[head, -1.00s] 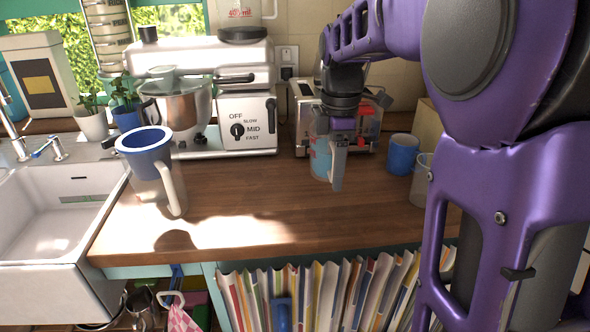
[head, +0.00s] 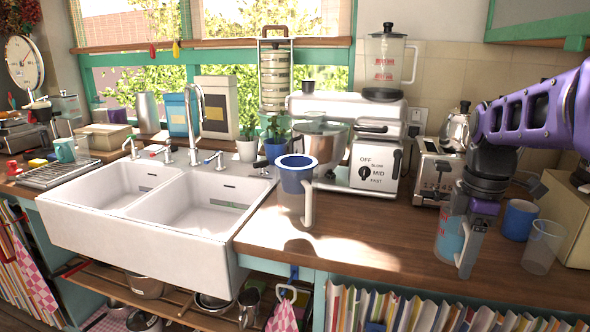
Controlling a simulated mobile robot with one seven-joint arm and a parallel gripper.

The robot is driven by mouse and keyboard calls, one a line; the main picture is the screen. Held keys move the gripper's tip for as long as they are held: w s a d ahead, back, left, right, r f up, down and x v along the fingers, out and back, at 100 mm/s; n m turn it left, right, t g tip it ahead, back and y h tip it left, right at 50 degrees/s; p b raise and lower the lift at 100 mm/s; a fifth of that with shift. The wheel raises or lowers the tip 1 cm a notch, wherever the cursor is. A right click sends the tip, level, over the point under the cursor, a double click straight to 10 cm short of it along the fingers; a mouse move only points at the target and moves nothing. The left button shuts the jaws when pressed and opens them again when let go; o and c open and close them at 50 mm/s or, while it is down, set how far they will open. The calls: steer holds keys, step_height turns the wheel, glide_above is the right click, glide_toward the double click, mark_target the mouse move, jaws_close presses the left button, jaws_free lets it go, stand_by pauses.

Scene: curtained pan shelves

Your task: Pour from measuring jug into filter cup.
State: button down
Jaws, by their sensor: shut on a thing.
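The measuring jug (head: 449,238) is clear with red markings and bluish liquid low inside. My gripper (head: 468,258) is shut on it at its right side, in front of the toaster; whether the jug touches the counter is hard to tell.
A blue mug (head: 519,219) and an empty clear cup (head: 542,247) stand right of my gripper. The toaster (head: 436,172) and mixer (head: 345,150) stand behind. The white double sink (head: 240,225) is at left. The counter (head: 370,235) between cup and jug is clear.

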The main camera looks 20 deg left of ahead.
step_height(320, 180, down, 25)
steer(key=s+m, duration=0.1)
steer(key=m, duration=1.6)
steer(key=shift+s+r+m, duration=0.15)
steer(key=shift+s+m, duration=0.15)
steer(key=shift+m, duration=0.1)
